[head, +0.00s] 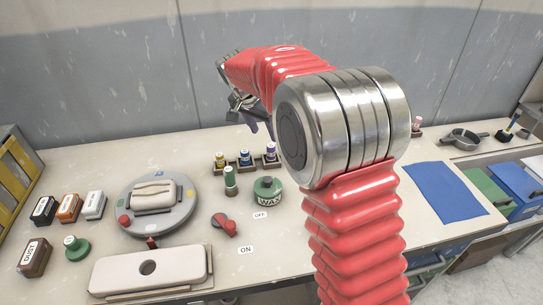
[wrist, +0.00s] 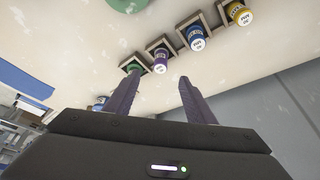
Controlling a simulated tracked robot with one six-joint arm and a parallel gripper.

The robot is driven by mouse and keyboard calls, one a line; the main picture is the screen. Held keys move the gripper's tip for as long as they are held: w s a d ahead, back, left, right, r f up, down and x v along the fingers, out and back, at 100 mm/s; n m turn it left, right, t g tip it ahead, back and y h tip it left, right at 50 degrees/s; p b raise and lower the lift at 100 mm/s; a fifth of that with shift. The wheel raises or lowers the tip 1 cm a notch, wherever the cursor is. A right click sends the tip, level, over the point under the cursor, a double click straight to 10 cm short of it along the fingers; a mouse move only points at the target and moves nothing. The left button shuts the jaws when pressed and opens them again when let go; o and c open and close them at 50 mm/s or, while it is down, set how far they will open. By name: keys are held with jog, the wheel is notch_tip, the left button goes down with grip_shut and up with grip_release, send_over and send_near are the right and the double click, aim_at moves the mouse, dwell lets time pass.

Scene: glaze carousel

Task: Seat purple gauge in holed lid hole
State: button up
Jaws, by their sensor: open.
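My gripper (wrist: 157,82) is open and empty. In the head view my gripper (head: 246,112) hangs above and behind the row, partly hidden by my own arm. The holed lid (head: 113,275) is a long cream plate with one round, empty hole, lying flat at the front left.
Blue (head: 245,158) and yellow (head: 220,160) gauges stand beside the purple one. A green piece (head: 230,181) and a green wax jar (head: 267,191) stand in front. A grey carousel (head: 126,222) bears another cream piece. Bare table lies around the ON label (head: 246,250).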

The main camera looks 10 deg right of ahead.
aim_at(270, 146)
jog(key=x, duration=0.7)
jog(key=shift+f, duration=0.1)
jog(key=shift+f, duration=0.1)
jog(key=shift+x, duration=2.5)
jog(key=shift+a, duration=0.1)
jog(key=shift+c, duration=0.6)
jog(key=c, duration=1.1)
jog(key=shift+c, duration=0.2)
notch_tip(270, 146, up, 10)
jog(key=shift+r, duration=0.1)
